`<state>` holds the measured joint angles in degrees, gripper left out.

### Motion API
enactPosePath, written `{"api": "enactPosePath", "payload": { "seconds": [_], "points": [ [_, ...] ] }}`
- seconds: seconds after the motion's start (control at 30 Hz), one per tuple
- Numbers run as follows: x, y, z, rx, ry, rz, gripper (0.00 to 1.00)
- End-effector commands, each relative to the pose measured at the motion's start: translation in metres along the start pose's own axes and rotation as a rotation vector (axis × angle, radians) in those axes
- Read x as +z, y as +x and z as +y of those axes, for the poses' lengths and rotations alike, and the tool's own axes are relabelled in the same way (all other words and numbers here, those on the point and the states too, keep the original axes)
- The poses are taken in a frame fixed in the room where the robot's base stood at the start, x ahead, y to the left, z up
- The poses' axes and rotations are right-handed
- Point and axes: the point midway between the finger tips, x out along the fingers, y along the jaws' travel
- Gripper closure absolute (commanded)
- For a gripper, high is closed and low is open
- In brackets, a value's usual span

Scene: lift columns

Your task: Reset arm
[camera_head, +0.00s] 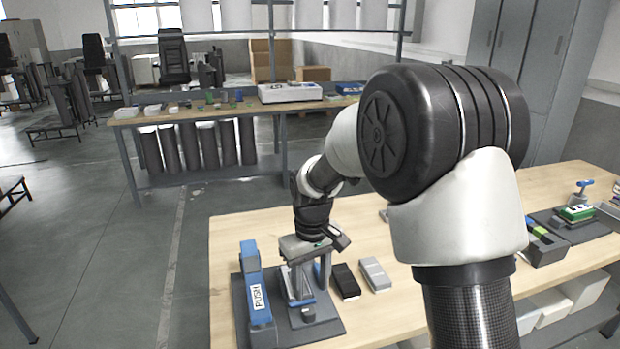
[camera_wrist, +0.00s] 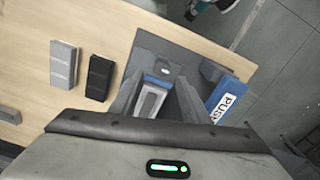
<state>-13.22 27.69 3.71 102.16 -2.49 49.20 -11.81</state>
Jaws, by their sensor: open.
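My arm reaches down over the wooden table (camera_head: 225,240) in the head view. My gripper (camera_head: 300,292) points down at a dark fixture base (camera_head: 325,328) and is open. In the wrist view its two fingers (camera_wrist: 155,103) stand on either side of a grey and blue part of the fixture (camera_wrist: 150,100). I cannot tell whether they touch it. A blue block marked PUSH (camera_head: 257,290) stands beside the gripper on the left; it also shows at the right in the wrist view (camera_wrist: 228,98).
A black box (camera_head: 346,281) and a grey box (camera_head: 375,274) lie on the table right of the fixture. A dark station with a green part (camera_head: 577,213) stands at the far right. A second table (camera_head: 190,112) holds several items behind.

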Motion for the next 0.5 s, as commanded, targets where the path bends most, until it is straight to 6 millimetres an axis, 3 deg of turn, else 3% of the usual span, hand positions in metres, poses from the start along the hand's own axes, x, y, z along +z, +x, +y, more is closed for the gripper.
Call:
{"api": "enactPosePath", "payload": {
  "seconds": [0.03,0.17,0.3,0.5],
  "points": [
    [0.007,-0.026,0.006,0.010,0.021,0.025,0.58],
    [0.041,-0.092,0.018,0.037,0.099,0.095,0.58],
    [0.092,-0.158,0.027,0.066,0.200,0.181,0.58],
    [0.172,-0.223,0.025,0.099,0.344,0.306,0.58]
  ]
}}
